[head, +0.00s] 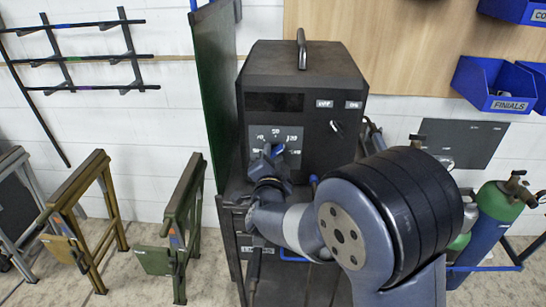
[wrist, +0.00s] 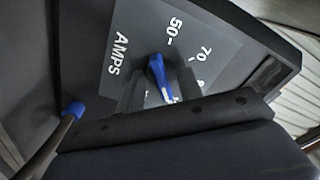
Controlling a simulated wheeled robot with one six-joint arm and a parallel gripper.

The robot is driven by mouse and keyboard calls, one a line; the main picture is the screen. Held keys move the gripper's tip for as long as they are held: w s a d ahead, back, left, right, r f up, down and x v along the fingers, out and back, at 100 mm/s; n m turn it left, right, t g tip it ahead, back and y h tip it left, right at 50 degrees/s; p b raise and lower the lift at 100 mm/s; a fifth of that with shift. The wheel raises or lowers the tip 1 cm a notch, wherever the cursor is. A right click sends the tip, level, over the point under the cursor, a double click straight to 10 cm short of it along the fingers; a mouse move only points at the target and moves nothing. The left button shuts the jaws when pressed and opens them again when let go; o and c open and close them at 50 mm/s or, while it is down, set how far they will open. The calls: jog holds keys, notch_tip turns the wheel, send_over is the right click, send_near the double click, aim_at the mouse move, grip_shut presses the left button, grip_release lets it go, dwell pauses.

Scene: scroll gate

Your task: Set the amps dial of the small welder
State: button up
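The small welder (head: 300,75) is a dark box with a top handle. Its grey amps panel (head: 290,143) is on the left of its front. My gripper (head: 268,160) is at this panel and hides much of the dial in the head view. In the wrist view the panel (wrist: 110,85) shows AMPS, 50 and 70. The blue dial knob (wrist: 158,75) stands between the dark fingers of my gripper (wrist: 160,90). The fingers look open, one on each side, with panel showing beside the knob. Contact is not clear. Part of the scale is hidden.
A green screen (head: 215,85) stands close to the welder's left. Gas cylinders (head: 497,205) stand at the right. A blue-tipped dark rod (wrist: 73,110) is near my gripper in the wrist view. Metal stands (head: 85,215) are on the floor at left; blue bins (head: 495,85) hang at upper right.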

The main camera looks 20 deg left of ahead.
jog(key=shift+c, duration=0.2)
grip_shut()
dwell(0.3)
jog(key=n+b, duration=0.1)
jog(key=n, duration=0.3)
jog(key=shift+d+f+n, duration=0.1)
jog(key=shift+d+n, duration=0.05)
jog(key=shift+n, duration=0.15)
jog(key=shift+d+n+p, duration=0.1)
jog(key=shift+n+p, duration=0.2)
jog(key=shift+n, duration=2.3)
